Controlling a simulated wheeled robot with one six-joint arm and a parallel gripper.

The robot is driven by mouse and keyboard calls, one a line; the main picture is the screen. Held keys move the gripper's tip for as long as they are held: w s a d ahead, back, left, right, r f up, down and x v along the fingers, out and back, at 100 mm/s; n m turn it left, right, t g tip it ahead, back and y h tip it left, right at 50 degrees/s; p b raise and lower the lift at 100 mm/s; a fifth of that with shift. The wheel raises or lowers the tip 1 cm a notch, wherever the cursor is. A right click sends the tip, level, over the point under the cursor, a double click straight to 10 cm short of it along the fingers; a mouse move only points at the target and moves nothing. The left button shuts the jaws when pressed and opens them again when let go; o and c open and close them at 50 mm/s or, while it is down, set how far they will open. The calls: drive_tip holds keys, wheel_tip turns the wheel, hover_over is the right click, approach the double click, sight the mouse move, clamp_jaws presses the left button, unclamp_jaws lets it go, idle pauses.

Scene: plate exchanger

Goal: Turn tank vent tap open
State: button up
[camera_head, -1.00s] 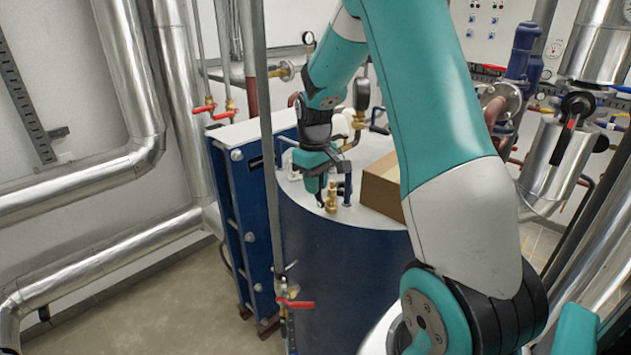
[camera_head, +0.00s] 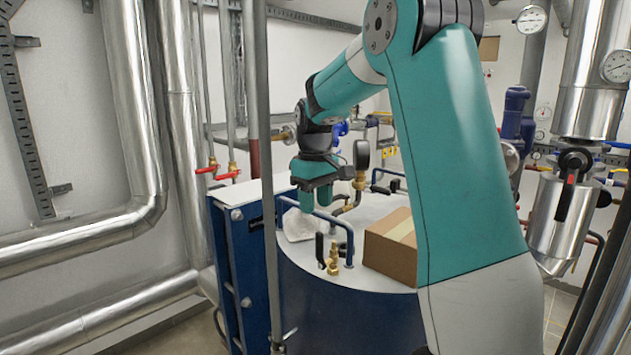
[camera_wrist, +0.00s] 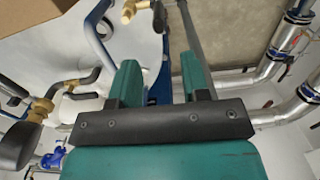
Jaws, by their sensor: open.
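The vent tap (camera_head: 333,262) is a small brass fitting on the top of the dark blue tank (camera_head: 345,312). Its black lever (camera_head: 320,249) stands upright beside the brass body. In the wrist view the brass body (camera_wrist: 128,10) and black lever (camera_wrist: 159,16) show at the top edge, beyond my fingers. My gripper (camera_head: 309,203) is open and empty, above and behind the tap, apart from it. In the wrist view, my two teal fingers (camera_wrist: 162,78) are spread with nothing between them.
A cardboard box (camera_head: 392,249) sits on the tank top, right of the tap. A blue rail (camera_head: 340,222) stands behind the tap. A black-backed gauge (camera_head: 361,156) on brass fittings rises near my gripper. A grey vertical pipe (camera_head: 266,170) stands at the left front.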

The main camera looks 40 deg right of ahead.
wheel_tip(320, 180, up, 7)
drive_tip(key=b, duration=0.1)
idle(0.6)
drive_tip(key=s+a+f+n+b, duration=0.1)
drive_tip(key=s+a+f+b, duration=0.2)
drive_tip(key=a, duration=0.4)
drive_tip(key=s+a+f+n+t+y+b, duration=0.1)
drive_tip(key=s+a+f+n+b, duration=0.1)
drive_tip(key=a+f, duration=0.4)
drive_tip(key=s+a+f+n+b, duration=0.1)
drive_tip(key=s+a+f+b, duration=0.15)
drive_tip(key=a, duration=0.55)
drive_tip(key=s+a+f+n+y+b, duration=0.1)
drive_tip(key=s+a+f+b, duration=0.1)
drive_tip(key=s+a+f, duration=0.3)
drive_tip(key=s+a+f+n+y+b, duration=0.2)
drive_tip(key=s+a+f, duration=0.3)
drive_tip(key=s, duration=0.4)
drive_tip(key=shift+s+a+g, duration=0.35)
drive_tip(key=shift+a+g, duration=0.05)
drive_tip(key=shift+a, duration=0.4)
drive_tip(key=shift+d, duration=0.1)
